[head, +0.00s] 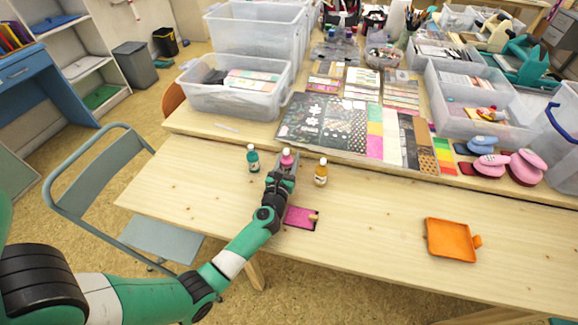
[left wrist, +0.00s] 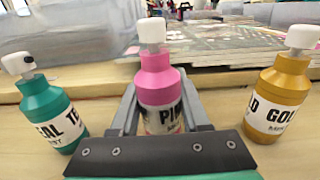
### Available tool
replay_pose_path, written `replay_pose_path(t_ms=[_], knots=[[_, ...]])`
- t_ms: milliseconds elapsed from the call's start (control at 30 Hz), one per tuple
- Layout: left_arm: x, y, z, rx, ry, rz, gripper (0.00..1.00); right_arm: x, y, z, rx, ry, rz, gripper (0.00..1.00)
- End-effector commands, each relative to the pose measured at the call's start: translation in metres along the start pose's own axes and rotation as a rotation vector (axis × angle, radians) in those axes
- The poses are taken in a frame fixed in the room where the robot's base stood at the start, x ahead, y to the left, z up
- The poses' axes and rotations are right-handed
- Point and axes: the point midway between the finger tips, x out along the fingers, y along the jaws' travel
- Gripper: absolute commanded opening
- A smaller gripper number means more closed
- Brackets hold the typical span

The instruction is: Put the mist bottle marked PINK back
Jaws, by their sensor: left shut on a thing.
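The pink mist bottle (head: 287,160) has a white cap and stands upright in the head view. I cannot tell whether the pink bottle touches the table. My right gripper is out of view.
An orange tray (head: 451,240) lies at the right. Patterned paper sheets (head: 330,122) and clear bins (head: 235,98) fill the raised back. The table's middle right is clear.

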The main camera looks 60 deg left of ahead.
Motion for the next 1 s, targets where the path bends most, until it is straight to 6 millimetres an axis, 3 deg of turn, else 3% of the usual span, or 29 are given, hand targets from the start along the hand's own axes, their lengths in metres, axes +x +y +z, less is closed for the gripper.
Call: replay_pose_path(t_ms=[33, 400, 433, 567, 933, 1000], knots=[[0.0, 0.0, -0.011, 0.0, -0.001, 0.0, 0.0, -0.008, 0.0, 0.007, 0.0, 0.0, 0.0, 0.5], [0.0, 0.0, -0.012, 0.0, -0.001, 0.0, 0.0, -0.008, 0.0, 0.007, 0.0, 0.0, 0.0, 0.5], [0.0, 0.0, -0.011, 0.0, 0.0, 0.0, 0.51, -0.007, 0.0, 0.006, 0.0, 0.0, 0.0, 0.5], [0.0, 0.0, -0.01, 0.0, 0.0, 0.0, 0.75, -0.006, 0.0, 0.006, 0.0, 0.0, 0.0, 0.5], [0.0, 0.0, -0.003, -0.001, -0.001, 0.0, 0.76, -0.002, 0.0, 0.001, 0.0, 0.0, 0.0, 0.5], [-0.01, 0.0, -0.006, 0.001, 0.002, -0.002, 0.76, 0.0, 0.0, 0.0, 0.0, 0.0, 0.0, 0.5]])
